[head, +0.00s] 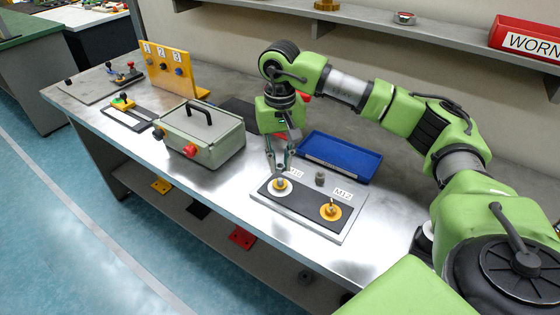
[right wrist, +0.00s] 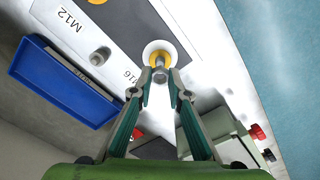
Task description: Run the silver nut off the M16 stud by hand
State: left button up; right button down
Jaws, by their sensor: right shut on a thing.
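The M16 stud stands on the board (head: 298,214), in a pale round washer with a yellow centre, beside the M16 label. The silver nut (right wrist: 159,76) is on this stud, between my fingertips in the right wrist view. My right gripper (head: 280,173) reaches down over the stud from above, its fingers closed in on the nut; it also shows in the right wrist view (right wrist: 160,88). The fingertips partly hide the nut, so its height on the thread cannot be told. My left gripper is not in view.
The M12 stud (head: 331,208) stands on the board's right side. A small grey post (head: 320,179) stands behind the two studs. A blue tray (head: 340,157) lies behind the board. A grey box with a handle (head: 200,135) stands left. Bench is clear in front of the box.

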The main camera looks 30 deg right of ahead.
jog(key=shift+r, duration=0.1)
jog(key=shift+r+p, duration=1.1)
jog(key=shift+r, duration=0.5)
jog(key=shift+f, duration=0.1)
